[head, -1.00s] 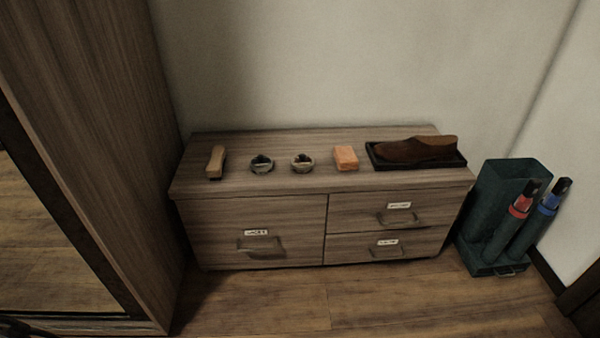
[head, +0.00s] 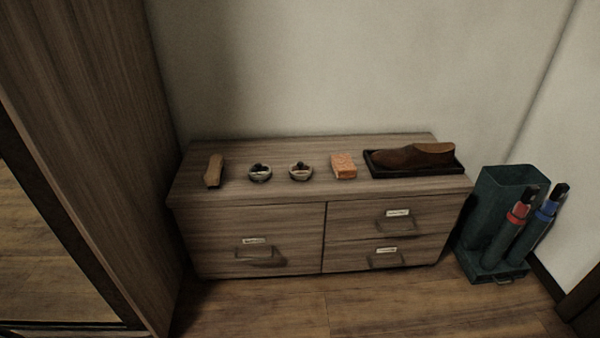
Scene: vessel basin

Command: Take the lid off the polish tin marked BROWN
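Two small round tins stand on top of the wooden cabinet, a left tin (head: 260,173) and a right tin (head: 300,172). Each has a pale rim and a dark knob-like shape on top. Their markings are too small to read, so I cannot tell which is marked BROWN. My gripper is not in view.
On the cabinet (head: 225,225) a brush (head: 214,170) lies left of the tins; an orange block (head: 343,166) and a brown shoe (head: 410,156) on a dark tray (head: 455,166) are to the right. A green umbrella stand (head: 500,195) is at right. The floor in front is clear.

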